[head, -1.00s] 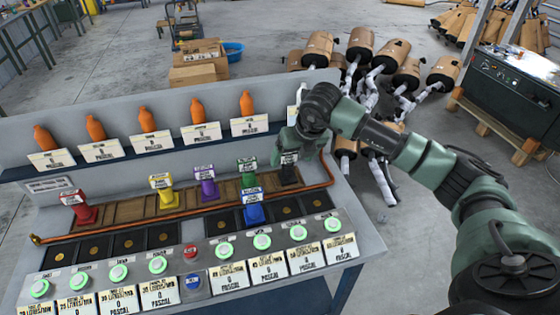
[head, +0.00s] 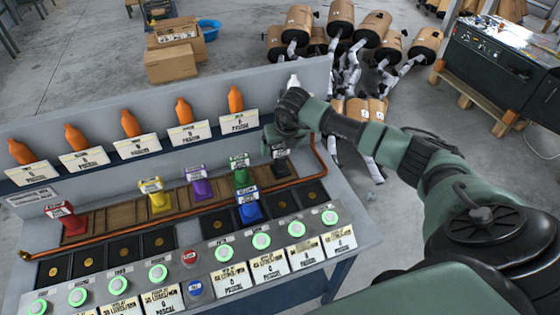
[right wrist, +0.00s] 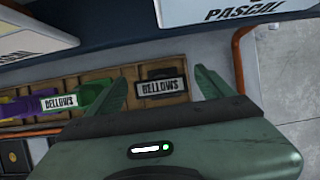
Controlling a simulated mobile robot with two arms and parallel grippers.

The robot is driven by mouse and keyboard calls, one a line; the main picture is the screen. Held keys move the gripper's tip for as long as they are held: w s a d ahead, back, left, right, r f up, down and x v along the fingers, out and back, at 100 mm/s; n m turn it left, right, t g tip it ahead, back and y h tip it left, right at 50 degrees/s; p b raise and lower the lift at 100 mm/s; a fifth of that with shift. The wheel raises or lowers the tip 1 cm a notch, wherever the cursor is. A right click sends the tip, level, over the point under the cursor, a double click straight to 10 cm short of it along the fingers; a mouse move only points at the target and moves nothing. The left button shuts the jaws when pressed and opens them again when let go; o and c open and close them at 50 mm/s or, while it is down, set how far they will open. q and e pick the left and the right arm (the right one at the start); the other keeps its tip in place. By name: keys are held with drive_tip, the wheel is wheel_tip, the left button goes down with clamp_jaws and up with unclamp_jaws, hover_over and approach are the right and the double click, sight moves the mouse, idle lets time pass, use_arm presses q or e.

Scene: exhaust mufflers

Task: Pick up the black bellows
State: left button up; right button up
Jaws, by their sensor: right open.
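The black bellows (head: 283,168) stands in the wooden rack at its right end, with a white label on it. In the right wrist view the black bellows (right wrist: 160,73) shows between my fingers, with its label reading BELLOWS. My right gripper (head: 277,146) is just above and behind it in the head view. In the right wrist view my right gripper (right wrist: 162,86) is open, one finger on each side of the bellows. I cannot tell whether the fingers touch it. My left gripper is not in view.
Green (head: 241,176), purple (head: 200,188), yellow (head: 157,198) and red (head: 67,224) bellows stand along the rack. A blue one (head: 249,209) stands on a dark square in front. A copper pipe (head: 319,160) runs around the rack's right end. Orange bottles line the back panel.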

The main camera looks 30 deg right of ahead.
clamp_jaws()
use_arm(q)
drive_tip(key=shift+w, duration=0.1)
use_arm(e)
drive_tip(key=shift+r, duration=0.1)
